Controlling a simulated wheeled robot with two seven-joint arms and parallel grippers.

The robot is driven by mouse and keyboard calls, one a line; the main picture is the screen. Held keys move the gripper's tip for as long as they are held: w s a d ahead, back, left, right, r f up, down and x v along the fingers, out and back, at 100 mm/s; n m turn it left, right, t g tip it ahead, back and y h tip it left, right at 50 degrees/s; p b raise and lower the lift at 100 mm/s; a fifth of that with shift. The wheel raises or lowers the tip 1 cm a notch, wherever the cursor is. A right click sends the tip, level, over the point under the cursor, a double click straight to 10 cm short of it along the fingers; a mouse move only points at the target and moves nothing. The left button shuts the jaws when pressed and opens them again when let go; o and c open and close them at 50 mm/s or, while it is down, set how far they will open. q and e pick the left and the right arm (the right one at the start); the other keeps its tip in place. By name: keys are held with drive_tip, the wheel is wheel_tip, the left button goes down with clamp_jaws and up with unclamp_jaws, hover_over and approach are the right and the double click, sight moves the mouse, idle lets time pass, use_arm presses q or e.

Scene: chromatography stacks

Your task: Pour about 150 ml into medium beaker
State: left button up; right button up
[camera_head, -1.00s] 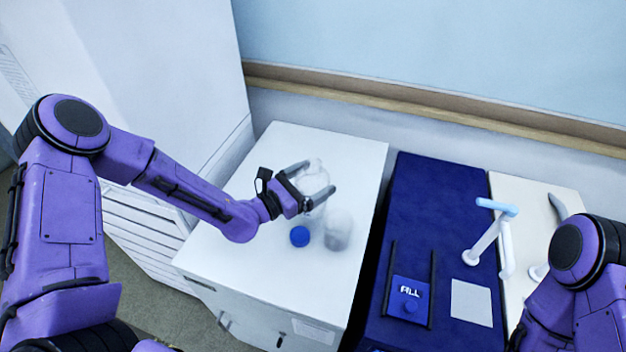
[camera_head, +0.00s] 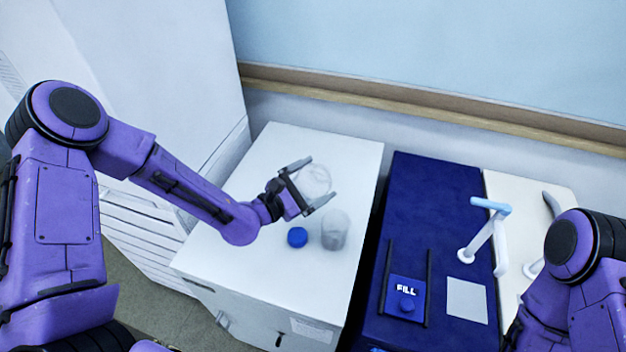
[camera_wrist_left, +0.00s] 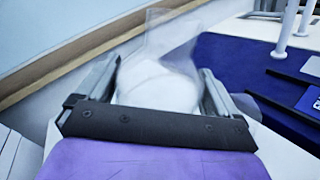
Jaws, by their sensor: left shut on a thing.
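My left gripper (camera_head: 308,184) is shut on a clear, rounded glass vessel (camera_head: 315,181) and holds it above the white cabinet top. In the left wrist view the vessel (camera_wrist_left: 160,82) sits between the two fingers, with its clear neck tilted up and to the right. The medium beaker (camera_head: 334,230), clear glass, stands upright on the cabinet top just below and right of the gripper. Its contents are too faint to tell. A blue cap (camera_head: 297,237) lies left of the beaker. My right arm shows at the right edge, but its gripper is out of view.
The white cabinet top (camera_head: 250,255) has free room in front and at the back. To its right stands a dark blue unit (camera_head: 425,185) with a FILL button (camera_head: 407,305), a white square plate (camera_head: 467,300) and a white and light-blue spout (camera_head: 487,228).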

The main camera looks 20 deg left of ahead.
use_arm(q)
drive_tip(key=shift+w+r+m, duration=0.1)
drive_tip(key=shift+m, duration=0.4)
drive_tip(key=shift+a+m, duration=0.2)
drive_tip(key=shift+m, duration=0.4)
drive_tip(key=shift+w+f+m+b, duration=0.15)
drive_tip(key=shift+f+m+b, duration=0.3)
drive_tip(key=shift+m+b, duration=0.05)
